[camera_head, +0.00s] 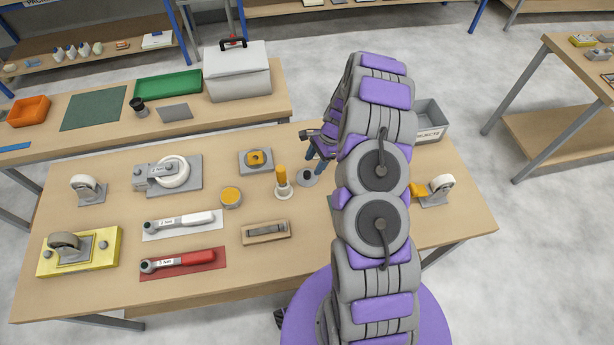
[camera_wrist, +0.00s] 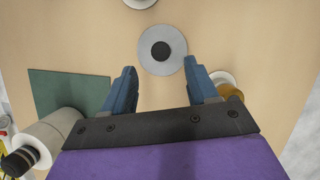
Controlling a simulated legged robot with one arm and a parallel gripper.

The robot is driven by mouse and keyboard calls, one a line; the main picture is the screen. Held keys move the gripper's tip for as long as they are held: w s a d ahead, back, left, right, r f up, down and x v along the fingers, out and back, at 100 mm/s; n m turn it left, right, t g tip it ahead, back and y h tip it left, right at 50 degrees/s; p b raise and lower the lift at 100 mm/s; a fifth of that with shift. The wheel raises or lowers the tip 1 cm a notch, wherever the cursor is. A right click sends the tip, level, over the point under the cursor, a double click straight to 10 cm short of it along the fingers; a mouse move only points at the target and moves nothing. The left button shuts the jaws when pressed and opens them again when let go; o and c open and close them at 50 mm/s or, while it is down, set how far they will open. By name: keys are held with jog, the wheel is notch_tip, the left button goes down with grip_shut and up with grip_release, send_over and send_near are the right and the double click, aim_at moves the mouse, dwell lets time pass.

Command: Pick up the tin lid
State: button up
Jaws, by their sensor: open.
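The tin lid (camera_head: 308,181) is a flat grey disc with a black knob in its middle. It lies on the workbench near the middle right, beside my arm. In the wrist view the lid (camera_wrist: 147,62) lies just past my fingertips, roughly centred between them. My gripper (camera_head: 319,152) is open, with its two blue fingers pointing down by the lid. In the wrist view my gripper (camera_wrist: 160,72) has nothing between its fingers. The fingers look apart from the lid; their exact height above it cannot be told.
An upright white-based piece with an orange handle (camera_head: 282,184) stands close left of the lid. My arm hides part of the workbench (camera_head: 330,262).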

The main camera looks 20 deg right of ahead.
aim_at(307, 173)
jog(key=x, duration=0.5)
jog(key=shift+w+a+r+b, duration=0.1)
jog(key=shift+w+a+b, duration=0.15)
jog(key=shift+b, duration=0.15)
jog(key=shift+s, duration=0.1)
jog(key=shift+c, duration=0.2)
grip_shut()
